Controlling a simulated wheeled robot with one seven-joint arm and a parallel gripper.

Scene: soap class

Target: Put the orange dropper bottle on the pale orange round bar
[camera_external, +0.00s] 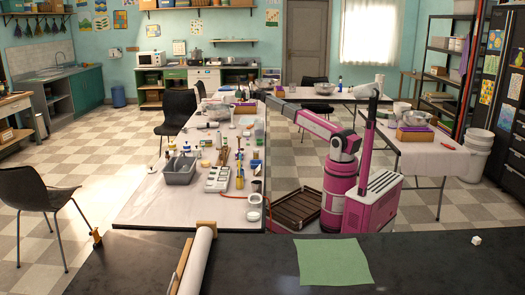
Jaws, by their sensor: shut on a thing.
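My pink and grey arm (305,118) rises from its base right of the long white-covered table (150,205) and reaches left over that table's right edge. My gripper is too small and too mixed with the clutter to make out, so what it holds cannot be seen. A slim orange-yellow bottle (239,178) stands upright near the table's right side; I cannot tell whether it is the orange dropper bottle. A small pale orange-tan round thing (205,163) lies near the middle of the table and may be the round bar.
A grey bin (180,171), a pale keypad-like device (217,179) and several bottles crowd the table. White round containers (254,199) stand at its right edge. The table's front left is clear. A brown slatted crate (297,208) lies on the floor beside my base.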

